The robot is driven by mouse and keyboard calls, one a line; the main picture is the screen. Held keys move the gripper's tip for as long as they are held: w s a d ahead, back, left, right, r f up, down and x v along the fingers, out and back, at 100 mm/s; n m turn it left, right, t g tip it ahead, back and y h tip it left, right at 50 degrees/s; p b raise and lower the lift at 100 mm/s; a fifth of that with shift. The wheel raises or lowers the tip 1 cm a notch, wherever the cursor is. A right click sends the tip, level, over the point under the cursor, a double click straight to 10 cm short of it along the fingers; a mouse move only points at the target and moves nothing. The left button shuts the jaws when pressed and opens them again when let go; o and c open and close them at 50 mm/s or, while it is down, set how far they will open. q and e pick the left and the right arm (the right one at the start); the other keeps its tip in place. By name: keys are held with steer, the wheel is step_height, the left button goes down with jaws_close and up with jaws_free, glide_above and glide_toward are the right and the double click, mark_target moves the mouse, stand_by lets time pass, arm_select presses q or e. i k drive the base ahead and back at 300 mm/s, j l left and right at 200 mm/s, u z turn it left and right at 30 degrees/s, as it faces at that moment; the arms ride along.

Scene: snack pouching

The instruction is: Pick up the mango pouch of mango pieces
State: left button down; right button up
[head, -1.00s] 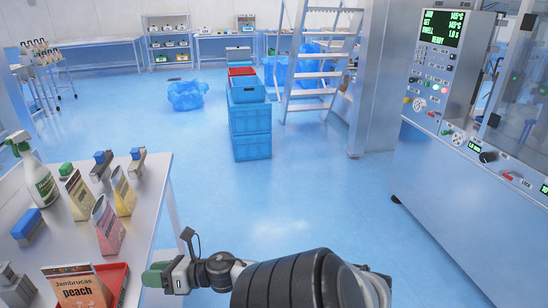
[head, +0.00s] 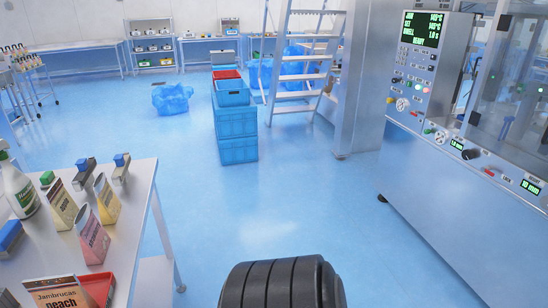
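Several stand-up pouches are on the white table at the left. A yellow-orange pouch (head: 107,200) stands upright at the back right of the group; it may be the mango one, but I cannot read its label. A pale pouch (head: 61,207) stands to its left and a pink pouch (head: 93,239) in front of it. A pouch labelled "Jambrucas peach" (head: 57,294) is at the front edge of the view, partly cut off. Neither gripper is in view; only a black ribbed part of my own arm shows at the bottom middle.
A red tray (head: 99,284) is beside the peach pouch. A spray bottle (head: 19,190) and blue- and green-topped devices stand among the pouches. Blue crates (head: 237,122) are stacked on the floor ahead. A control machine (head: 440,140) stands at the right. The floor between is clear.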

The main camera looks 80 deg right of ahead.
mark_target(110, 207)
steer(key=k+l+z, duration=0.1)
steer(key=z, duration=0.3)
steer(key=k+l+z, duration=0.15)
steer(key=z, duration=0.3)
steer(key=k+l+z, duration=0.1)
steer(key=z, duration=0.3)
steer(key=i+l, duration=0.2)
steer(key=l, duration=0.15)
steer(key=i+l+z, duration=0.1)
steer(key=i+l, duration=0.15)
steer(key=l, duration=0.05)
